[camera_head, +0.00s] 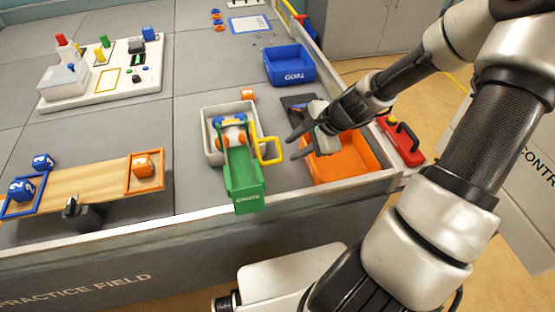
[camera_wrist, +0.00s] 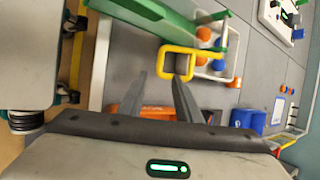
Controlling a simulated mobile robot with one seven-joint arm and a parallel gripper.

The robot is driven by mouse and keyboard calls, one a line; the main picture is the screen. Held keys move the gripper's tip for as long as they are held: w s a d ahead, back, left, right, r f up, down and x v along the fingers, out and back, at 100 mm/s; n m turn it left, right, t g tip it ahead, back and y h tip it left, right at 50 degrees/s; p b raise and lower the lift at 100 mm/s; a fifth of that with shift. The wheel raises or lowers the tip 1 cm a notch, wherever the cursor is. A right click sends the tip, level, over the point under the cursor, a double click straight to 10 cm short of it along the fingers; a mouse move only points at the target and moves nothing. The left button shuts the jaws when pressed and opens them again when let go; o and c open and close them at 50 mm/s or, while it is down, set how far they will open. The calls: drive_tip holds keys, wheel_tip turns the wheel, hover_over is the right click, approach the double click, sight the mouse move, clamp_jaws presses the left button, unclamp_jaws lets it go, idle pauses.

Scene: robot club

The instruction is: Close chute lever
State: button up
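The green chute (camera_head: 243,180) slopes down from a white bin (camera_head: 207,135) toward the field's front wall. Its lever is a yellow square loop (camera_head: 270,162) sticking out on the chute's right side. My gripper (camera_head: 293,147) is open just right of the loop, with its fingers pointing at it. In the wrist view, the yellow loop (camera_wrist: 177,47) lies ahead of the fingertips (camera_wrist: 160,76), with one finger overlapping its near edge. I cannot tell whether they touch. The green chute also shows in the wrist view (camera_wrist: 160,20).
Orange and blue balls (camera_head: 232,133) sit in the white bin. An orange bin (camera_head: 355,160) is below and right of my gripper, and a blue bin (camera_head: 290,65) is farther back. A wooden beam (camera_head: 100,182) with numbered cubes is at left. The front wall (camera_head: 130,232) borders the field.

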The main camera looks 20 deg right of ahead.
sight(273, 162)
drive_tip(key=b+x, duration=0.1)
drive_tip(key=x, duration=1)
drive_tip(key=shift+d+b, duration=0.1)
drive_tip(key=shift+b, duration=0.3)
clamp_jaws()
